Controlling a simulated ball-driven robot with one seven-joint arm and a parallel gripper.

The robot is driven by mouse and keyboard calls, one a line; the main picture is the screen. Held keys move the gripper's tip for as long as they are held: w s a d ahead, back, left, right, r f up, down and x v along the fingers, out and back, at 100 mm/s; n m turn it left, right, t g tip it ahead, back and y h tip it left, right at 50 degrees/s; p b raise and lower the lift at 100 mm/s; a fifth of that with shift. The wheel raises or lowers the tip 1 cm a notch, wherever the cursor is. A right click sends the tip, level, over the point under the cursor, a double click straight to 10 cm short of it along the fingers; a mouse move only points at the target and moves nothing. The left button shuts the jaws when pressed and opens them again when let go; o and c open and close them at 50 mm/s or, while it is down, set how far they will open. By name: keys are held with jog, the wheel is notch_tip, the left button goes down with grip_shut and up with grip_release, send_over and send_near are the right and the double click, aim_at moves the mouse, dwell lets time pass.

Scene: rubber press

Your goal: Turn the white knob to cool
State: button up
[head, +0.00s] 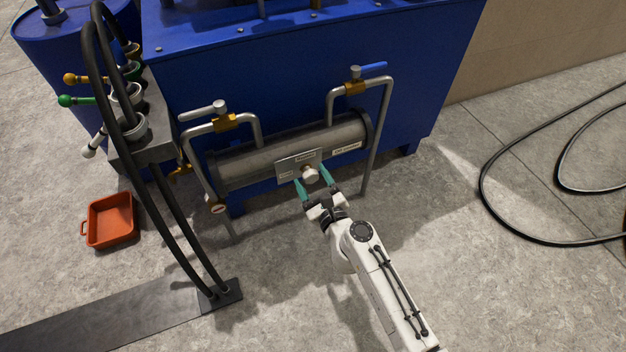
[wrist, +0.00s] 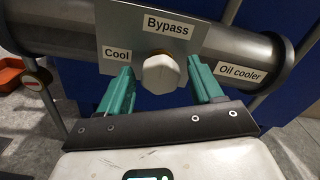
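The white knob (head: 310,175) sits on a metal plate (head: 287,166) on the front of the grey oil cooler cylinder (head: 240,164). In the wrist view the knob (wrist: 160,73) is faceted, below the "Bypass" label (wrist: 168,26) and to the right of the "Cool" label (wrist: 117,54). Which way the knob points, I cannot tell. My gripper (head: 315,188) is open, with one green finger on each side of the knob. In the wrist view the gripper (wrist: 162,88) shows a gap between each finger and the knob.
Pipes with a white-handled valve (head: 203,112) and a blue-handled valve (head: 372,67) rise beside the cylinder. Black hoses (head: 180,235) run down at the left. An orange tray (head: 109,220) lies on the floor. Floor to the right of my arm is clear up to a black cable (head: 500,215).

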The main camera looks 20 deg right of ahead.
jog(key=c, duration=1)
jog(key=shift+n, duration=0.4)
jog(key=n, duration=0.3)
jog(key=shift+n, duration=0.4)
jog(key=n, duration=0.4)
jog(key=shift+n, duration=0.3)
jog(key=n+p, duration=0.1)
jog(key=n, duration=0.3)
jog(key=shift+a, duration=0.1)
jog(key=n+p, duration=0.1)
jog(key=n, duration=0.3)
jog(key=shift+f+n, duration=0.15)
jog(key=shift+n, duration=0.45)
